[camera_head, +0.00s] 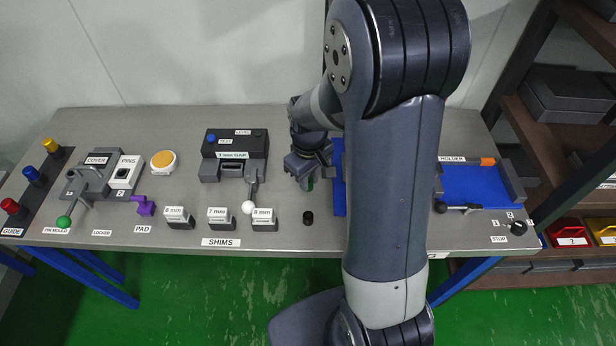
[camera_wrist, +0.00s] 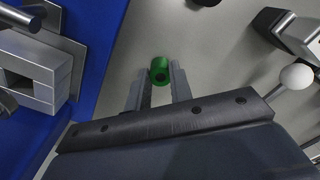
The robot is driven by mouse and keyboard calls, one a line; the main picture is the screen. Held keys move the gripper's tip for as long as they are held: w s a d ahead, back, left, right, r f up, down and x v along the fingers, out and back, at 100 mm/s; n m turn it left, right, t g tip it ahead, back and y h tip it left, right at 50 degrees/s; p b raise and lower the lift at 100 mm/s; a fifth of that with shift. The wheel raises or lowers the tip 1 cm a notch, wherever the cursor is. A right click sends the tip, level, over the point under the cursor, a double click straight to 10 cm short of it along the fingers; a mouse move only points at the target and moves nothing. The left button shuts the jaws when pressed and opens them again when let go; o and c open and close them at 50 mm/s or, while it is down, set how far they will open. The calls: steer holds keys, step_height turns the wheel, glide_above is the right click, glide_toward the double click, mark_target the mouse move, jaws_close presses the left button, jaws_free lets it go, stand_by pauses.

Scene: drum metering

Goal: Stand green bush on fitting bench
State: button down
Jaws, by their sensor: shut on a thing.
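The green bush (camera_wrist: 153,70) is a short cylinder with a dark hole in its end, seen between my fingertips in the wrist view. In the head view a small part of it (camera_head: 310,184) shows below my gripper (camera_head: 306,178). My gripper, also in the wrist view (camera_wrist: 158,84), is shut on the bush. It is over the grey bench top (camera_head: 285,190), just left of a blue plate (camera_head: 339,190). I cannot tell whether the bush touches the bench. My arm hides the bench area to the right of the blue plate.
A small black cylinder (camera_head: 308,218) stands near the front edge. A white-knobbed lever (camera_head: 248,207) and the 8 mm shim block (camera_head: 264,219) are to the left. A black gauge box (camera_head: 235,145) stands behind. A holder with a blue bed (camera_head: 478,186) is at the right.

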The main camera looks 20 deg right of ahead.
steer(key=shift+f, duration=0.3)
steer(key=shift+f, duration=0.15)
steer(key=c, duration=1.3)
jaws_free()
steer(key=shift+o, duration=0.2)
step_height(320, 180, up, 12)
steer(key=shift+r, duration=0.2)
